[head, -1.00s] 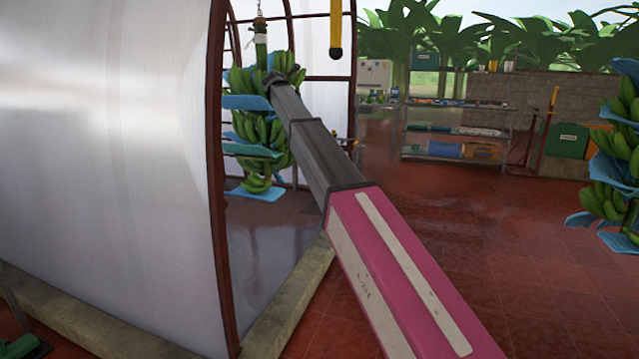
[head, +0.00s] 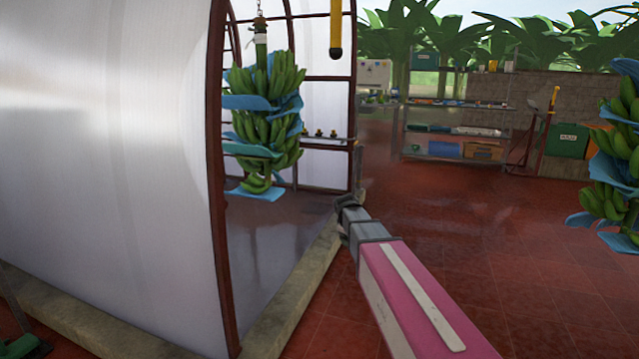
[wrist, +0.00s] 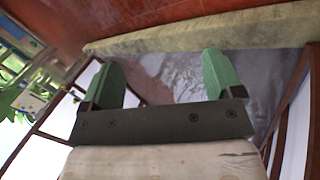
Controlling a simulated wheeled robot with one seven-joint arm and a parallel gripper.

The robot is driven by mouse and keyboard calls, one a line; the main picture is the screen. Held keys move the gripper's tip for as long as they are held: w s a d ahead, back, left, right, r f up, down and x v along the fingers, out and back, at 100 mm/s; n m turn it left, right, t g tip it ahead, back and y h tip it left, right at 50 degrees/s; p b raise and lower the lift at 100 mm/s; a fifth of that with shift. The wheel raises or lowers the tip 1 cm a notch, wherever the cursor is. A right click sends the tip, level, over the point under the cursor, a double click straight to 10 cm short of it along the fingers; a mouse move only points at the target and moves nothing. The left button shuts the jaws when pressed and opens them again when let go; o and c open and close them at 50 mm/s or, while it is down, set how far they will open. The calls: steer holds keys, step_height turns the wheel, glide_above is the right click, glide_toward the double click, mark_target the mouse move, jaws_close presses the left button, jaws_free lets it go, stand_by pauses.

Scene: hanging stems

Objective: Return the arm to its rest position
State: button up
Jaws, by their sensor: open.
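My arm reaches from the bottom right of the head view, pink at the near part and dark grey further out. Its far end is low, over the concrete kerb by the tunnel opening. My gripper (wrist: 165,85) shows in the wrist view with two green fingers spread wide apart and nothing between them. In the head view the fingers cannot be made out. A bunch of green bananas (head: 265,125) with blue sheets between its layers hangs from a chain in the tunnel mouth. My arm is below and to the right of it, apart from it.
A white-walled tunnel (head: 110,150) with dark red ribs fills the left. A concrete kerb (head: 300,290) runs along its base. A second banana bunch (head: 615,160) hangs at the right edge. Metal shelves (head: 455,135) and a green box (head: 567,140) stand behind. The red tiled floor (head: 500,230) is mostly clear.

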steer(key=s+d+f+m+g, duration=0.1)
steer(key=s+d+f+m, duration=0.1)
steer(key=s, duration=0.7)
steer(key=s+d+f+m+g+y, duration=0.1)
steer(key=s+d+f+m+g, duration=0.1)
steer(key=s+f+m, duration=0.3)
steer(key=s+d+f+m+g+y, duration=0.1)
steer(key=s+f, duration=0.5)
steer(key=s, duration=0.7)
steer(key=d+m+g, duration=0.1)
steer(key=m, duration=0.1)
steer(key=shift+s+d+f+m, duration=0.2)
steer(key=shift+s+f+m, duration=0.1)
steer(key=shift+s, duration=0.1)
